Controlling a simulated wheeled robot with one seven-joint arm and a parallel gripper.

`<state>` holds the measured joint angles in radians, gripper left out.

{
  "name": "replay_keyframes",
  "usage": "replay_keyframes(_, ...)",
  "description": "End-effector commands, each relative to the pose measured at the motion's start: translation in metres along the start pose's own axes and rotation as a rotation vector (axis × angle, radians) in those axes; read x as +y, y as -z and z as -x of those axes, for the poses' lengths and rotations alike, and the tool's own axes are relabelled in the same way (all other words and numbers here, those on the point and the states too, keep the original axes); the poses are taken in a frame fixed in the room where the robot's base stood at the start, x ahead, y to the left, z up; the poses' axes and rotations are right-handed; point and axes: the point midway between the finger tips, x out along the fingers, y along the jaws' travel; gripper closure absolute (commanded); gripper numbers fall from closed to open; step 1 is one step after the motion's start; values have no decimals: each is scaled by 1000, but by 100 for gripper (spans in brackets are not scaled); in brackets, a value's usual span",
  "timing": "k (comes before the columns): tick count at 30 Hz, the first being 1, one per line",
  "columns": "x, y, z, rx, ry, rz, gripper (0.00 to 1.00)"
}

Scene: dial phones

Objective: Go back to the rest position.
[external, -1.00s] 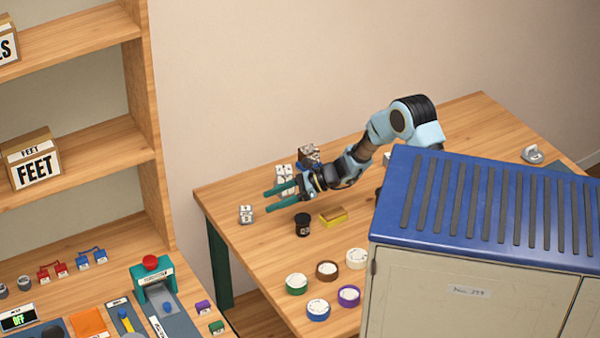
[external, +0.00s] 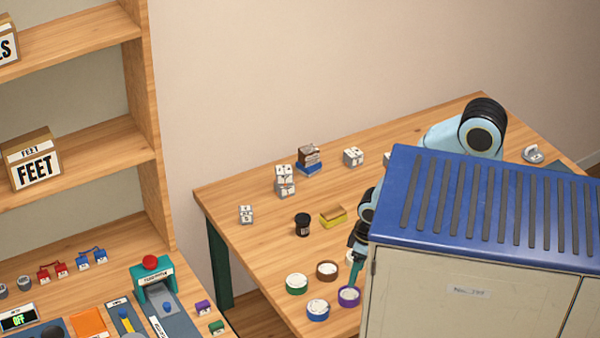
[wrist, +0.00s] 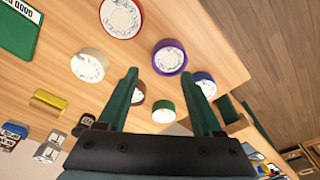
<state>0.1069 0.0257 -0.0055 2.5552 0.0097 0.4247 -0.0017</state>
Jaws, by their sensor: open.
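My gripper (wrist: 166,105) is open and empty in the wrist view, its two green fingers spread over the table. In the external view one finger shows beside the purple dial (external: 349,296), and the rest of the gripper is partly hidden by the cabinet. The purple dial also shows in the wrist view (wrist: 170,58), beyond the fingertips. Whether a finger touches it I cannot tell. My arm bends down from the right, behind the cabinet.
A blue-topped cabinet (external: 480,210) blocks the view at the right. Green (external: 296,284), brown (external: 327,270) and blue (external: 318,310) dials lie on the table (external: 255,265). A black cup (external: 302,225), yellow block (external: 333,216) and stacked white cubes (external: 285,181) stand farther back.

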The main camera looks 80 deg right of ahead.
Motion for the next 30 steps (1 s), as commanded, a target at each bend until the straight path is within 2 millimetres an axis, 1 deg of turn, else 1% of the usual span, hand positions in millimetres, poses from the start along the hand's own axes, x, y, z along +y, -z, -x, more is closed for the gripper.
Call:
replay_keyframes(2, 0, -2, 1, 5, -6, 26, 33)
replay_keyframes(9, 0, -1, 2, 4, -6, 24, 33)
replay_keyframes(11, 0, 0, 7, 4, -6, 23, 33)
replay_keyframes(15, 0, 2, 28, 4, -6, 22, 33)
replay_keyframes(17, 0, 3, 34, 3, -6, 21, 33)
replay_keyframes(30, 0, 3, 34, 4, -6, 21, 33)
